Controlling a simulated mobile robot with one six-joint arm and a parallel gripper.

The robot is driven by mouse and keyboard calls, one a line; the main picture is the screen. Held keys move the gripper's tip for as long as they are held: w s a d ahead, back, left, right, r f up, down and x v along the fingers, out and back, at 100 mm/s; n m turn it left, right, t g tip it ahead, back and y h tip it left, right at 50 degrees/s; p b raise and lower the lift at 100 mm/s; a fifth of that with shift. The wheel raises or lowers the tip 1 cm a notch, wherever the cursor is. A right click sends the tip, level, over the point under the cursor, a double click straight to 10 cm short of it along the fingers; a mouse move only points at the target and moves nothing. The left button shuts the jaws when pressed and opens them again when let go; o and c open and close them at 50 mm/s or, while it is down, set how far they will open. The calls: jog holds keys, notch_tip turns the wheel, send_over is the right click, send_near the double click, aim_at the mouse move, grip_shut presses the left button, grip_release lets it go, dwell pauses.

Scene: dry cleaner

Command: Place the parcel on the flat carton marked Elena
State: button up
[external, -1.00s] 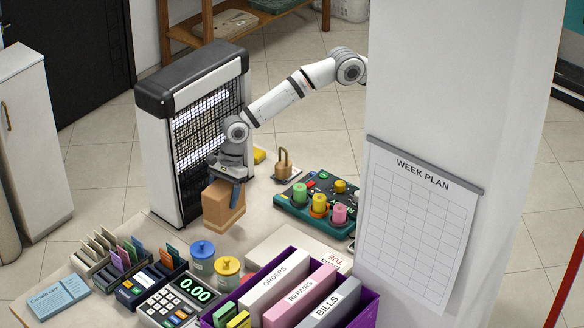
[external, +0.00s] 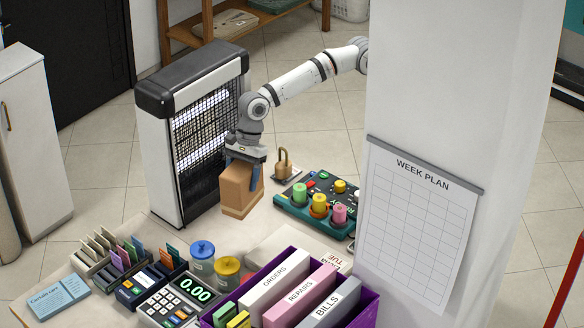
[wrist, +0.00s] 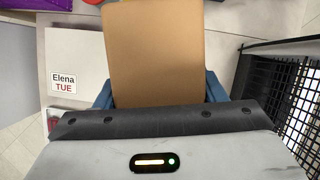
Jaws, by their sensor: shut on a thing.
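The parcel (external: 238,192) is a plain brown box. My gripper (external: 248,168) is shut on it and holds it up above the counter; in the wrist view the parcel (wrist: 155,50) sits between the blue fingers. The flat carton (external: 283,242) is pale and lies on the counter, lower right of the parcel in the external view, partly hidden by the purple binder box. In the wrist view the carton (wrist: 80,50) is left of the parcel, with a label reading "Elena TUE". The parcel appears apart from it.
A tall heater-like unit with a grille (external: 205,130) stands left of my gripper. A teal board with coloured pegs (external: 318,205) and a padlock (external: 284,165) lie to the right.

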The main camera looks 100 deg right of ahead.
jog(key=s+a+f+n, duration=0.2)
jog(key=s+a, duration=0.9)
jog(key=s, duration=0.4)
notch_tip(320, 180, down, 10)
jog(key=shift+s+f+g+p, duration=0.15)
jog(key=shift+s+g+p, duration=0.05)
jog(key=shift+g+p, duration=0.15)
jog(key=o, duration=1.2)
jog(key=shift+f, duration=0.2)
jog(key=shift+o, duration=0.2)
jog(key=b+v, duration=0.1)
jog(key=v, duration=1.1)
jog(key=shift+r, duration=0.2)
